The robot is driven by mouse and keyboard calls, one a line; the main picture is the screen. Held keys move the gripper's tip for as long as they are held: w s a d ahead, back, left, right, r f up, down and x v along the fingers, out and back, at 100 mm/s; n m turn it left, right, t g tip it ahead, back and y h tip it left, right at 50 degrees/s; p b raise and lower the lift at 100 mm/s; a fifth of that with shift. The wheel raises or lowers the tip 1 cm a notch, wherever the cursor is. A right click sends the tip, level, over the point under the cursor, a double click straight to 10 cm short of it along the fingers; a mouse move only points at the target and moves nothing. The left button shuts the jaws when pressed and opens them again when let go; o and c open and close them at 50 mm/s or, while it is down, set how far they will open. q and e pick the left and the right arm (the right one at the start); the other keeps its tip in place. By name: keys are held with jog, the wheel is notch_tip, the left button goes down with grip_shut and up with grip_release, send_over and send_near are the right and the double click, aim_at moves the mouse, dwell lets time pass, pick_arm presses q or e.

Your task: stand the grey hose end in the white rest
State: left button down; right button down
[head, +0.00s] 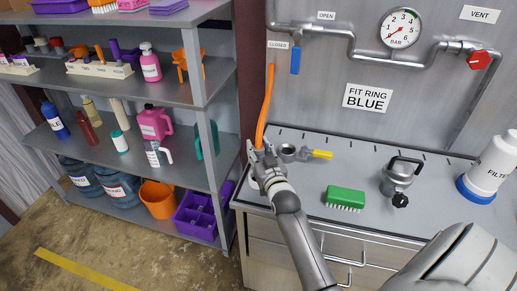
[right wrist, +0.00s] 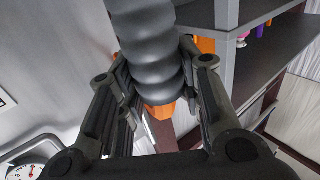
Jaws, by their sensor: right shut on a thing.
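My right gripper (head: 262,154) is at the left end of the grey worktop, near its back edge. In the right wrist view its fingers are shut on the grey hose end (right wrist: 148,45), a dark ribbed piece with an orange part (right wrist: 160,112) at its far end. In the head view the orange hose (head: 267,100) rises from the gripper, nearly upright with a slight lean. The gripper mostly hides the grey end there. My left gripper is not in view.
A grey ring fitting (head: 287,150) with a yellow handle (head: 322,154) is just right of the gripper. Loaded shelves (head: 215,75) are left; wall pipes (head: 350,50) are behind.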

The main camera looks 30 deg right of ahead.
jog(key=shift+f+b, duration=1.05)
jog(key=shift+f, duration=0.5)
jog(key=c, duration=0.9)
grip_release()
jog(key=shift+f, duration=0.15)
jog(key=v, duration=1.2)
